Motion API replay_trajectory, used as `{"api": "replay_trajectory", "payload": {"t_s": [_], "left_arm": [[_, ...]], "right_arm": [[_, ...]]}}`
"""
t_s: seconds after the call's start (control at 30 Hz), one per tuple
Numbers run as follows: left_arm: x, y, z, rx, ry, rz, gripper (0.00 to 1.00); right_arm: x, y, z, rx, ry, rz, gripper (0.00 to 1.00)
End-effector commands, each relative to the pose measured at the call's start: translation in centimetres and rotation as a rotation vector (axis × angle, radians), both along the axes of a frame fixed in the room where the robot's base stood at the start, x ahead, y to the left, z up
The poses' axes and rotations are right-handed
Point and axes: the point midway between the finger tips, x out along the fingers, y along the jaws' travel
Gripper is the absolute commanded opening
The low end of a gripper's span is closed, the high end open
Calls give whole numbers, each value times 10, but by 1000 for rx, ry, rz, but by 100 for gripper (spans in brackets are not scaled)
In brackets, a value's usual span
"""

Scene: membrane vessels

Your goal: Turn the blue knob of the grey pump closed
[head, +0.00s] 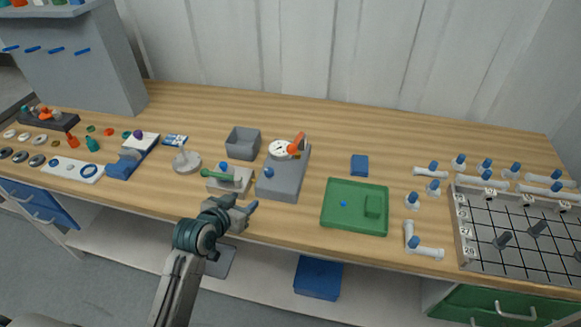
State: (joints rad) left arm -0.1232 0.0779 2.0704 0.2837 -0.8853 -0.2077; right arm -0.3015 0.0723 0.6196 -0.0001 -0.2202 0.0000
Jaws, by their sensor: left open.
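The grey pump (287,181) stands near the front middle of the table. It carries a white round gauge (279,150), an orange lever (296,146) and a small blue knob (268,172) on its left side. My left gripper (241,204) is open and empty. In the picture it lies below and left of the knob, at the table's front edge, apart from the pump. How far the knob is turned is too small to tell. My right gripper is not in view.
A pale block with a green handle and blue knob (223,167) stands just left of the pump. A grey open box (243,143) is behind. A green tray (341,221) lies to the right. White fittings and a gridded rack (465,262) fill the far right.

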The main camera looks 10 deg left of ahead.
Motion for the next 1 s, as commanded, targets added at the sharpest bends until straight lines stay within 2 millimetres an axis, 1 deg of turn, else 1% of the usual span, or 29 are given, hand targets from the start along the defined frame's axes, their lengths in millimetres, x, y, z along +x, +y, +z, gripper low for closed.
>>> {"api": "replay_trajectory", "payload": {"t_s": [0.03,0.1,0.2,0.27,0.37,0.6,0.7,0.8,1.0], "left_arm": [[9,-2,16,-8,-40,-6,49],[16,-4,29,-14,-79,-13,49],[23,-6,36,-19,-100,-16,49],[28,-7,35,-20,-102,-16,49],[41,-11,30,-21,-100,-16,49],[80,-20,13,-21,-99,-16,49],[94,-23,7,-21,-99,-15,49],[105,-25,1,-20,-99,-15,49],[116,-28,-4,-19,-100,-15,49]], "right_arm": [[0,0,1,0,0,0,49],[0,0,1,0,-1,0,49],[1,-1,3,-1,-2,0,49],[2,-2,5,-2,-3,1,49],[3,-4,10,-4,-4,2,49],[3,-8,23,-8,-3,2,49],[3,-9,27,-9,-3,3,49],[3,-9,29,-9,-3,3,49],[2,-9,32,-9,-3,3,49]]}}
